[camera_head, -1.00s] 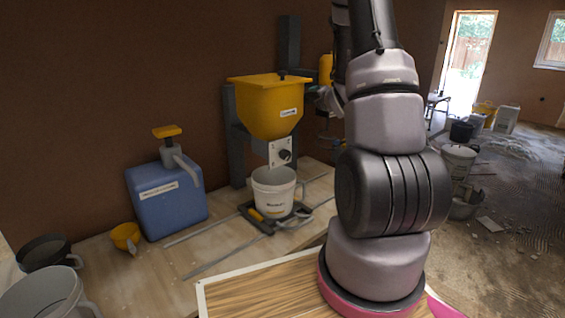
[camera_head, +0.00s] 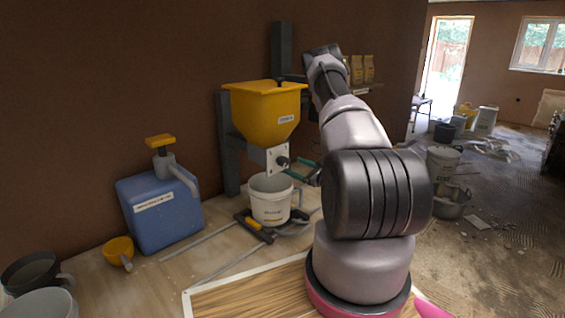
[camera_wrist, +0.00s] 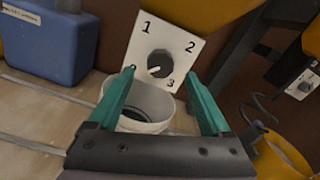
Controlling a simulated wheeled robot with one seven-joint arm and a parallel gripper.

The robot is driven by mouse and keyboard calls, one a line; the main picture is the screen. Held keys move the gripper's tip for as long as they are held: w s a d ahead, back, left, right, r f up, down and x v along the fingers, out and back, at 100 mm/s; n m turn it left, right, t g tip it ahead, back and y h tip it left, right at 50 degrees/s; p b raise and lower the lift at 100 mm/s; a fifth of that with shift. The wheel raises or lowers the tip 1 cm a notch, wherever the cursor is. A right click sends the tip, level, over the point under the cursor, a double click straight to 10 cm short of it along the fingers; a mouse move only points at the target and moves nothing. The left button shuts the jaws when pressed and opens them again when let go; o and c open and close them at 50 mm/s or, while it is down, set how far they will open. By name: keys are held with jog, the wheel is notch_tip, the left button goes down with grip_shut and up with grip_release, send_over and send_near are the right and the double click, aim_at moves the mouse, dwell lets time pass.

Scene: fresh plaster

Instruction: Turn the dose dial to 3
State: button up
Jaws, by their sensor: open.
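The dose dial (camera_wrist: 160,64) is a dark round knob on a white plate (camera_wrist: 184,32) marked 1, 2 and 3. A fourth mark at the lower left is partly covered by my left finger. The knob's white pointer is at its lower left, turned toward that mark and away from 3. In the head view the dial (camera_head: 283,162) sits under the yellow hopper (camera_head: 262,115). My gripper (camera_wrist: 158,74) is open, its teal fingers on either side of the dial in the wrist view. In the head view my gripper (camera_head: 300,169) is just right of the dial; contact cannot be told.
A white bucket (camera_head: 270,208) stands below the dial on a dark stand. A blue container (camera_head: 160,220) with a yellow-topped pump and a yellow scoop (camera_head: 118,248) are to the left. Another white plate with a knob (camera_wrist: 303,86) shows at the wrist view's right.

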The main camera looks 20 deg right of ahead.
aim_at(285, 162)
jog(key=x, duration=0.7)
jog(key=shift+w, duration=0.2)
grip_shut()
